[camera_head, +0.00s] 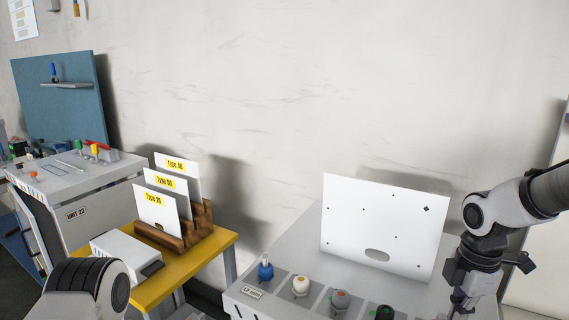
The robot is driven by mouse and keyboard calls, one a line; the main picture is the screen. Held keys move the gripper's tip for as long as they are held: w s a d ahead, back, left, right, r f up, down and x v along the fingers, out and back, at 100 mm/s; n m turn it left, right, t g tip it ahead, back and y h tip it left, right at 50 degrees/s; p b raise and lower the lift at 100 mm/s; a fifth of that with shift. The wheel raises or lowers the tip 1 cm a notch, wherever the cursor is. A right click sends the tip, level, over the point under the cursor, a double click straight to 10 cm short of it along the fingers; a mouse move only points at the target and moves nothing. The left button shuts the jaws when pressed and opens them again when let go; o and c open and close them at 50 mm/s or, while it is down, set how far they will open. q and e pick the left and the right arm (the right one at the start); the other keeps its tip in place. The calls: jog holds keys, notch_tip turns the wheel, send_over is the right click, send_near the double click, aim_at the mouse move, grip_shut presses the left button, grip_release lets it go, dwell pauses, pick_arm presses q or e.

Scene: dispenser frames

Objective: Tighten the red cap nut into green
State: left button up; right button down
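I cannot clearly make out a red cap nut. A row of knob-like parts stands on the grey bench (245,302) at the bottom: a blue one (265,270), a white one with an orange top (301,285), a grey one with a reddish-orange top (341,299), and a dark one with a green top (384,312), cut by the frame's bottom edge. My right gripper (462,312) points down at the right end of this bench, right of the row; its fingertips are at or past the bottom edge. My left arm shows at bottom left, but its gripper is out of view.
A white panel (350,215) with small holes and a slot stands upright behind the row. A yellow table (215,255) holds labelled plates (157,212) in a wooden rack and a white box (120,250). A grey unit (100,190) with coloured small parts stands further left.

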jog(key=shift+f, duration=0.2)
jog(key=shift+a, duration=0.2)
dwell(0.5)
jog(key=shift+s+r+p, duration=0.1)
jog(key=shift+s+p, duration=0.5)
jog(key=shift+p, duration=1.55)
jog(key=shift+s+p, duration=0.15)
jog(key=shift+p, duration=0.2)
jog(key=shift+s+a, duration=0.1)
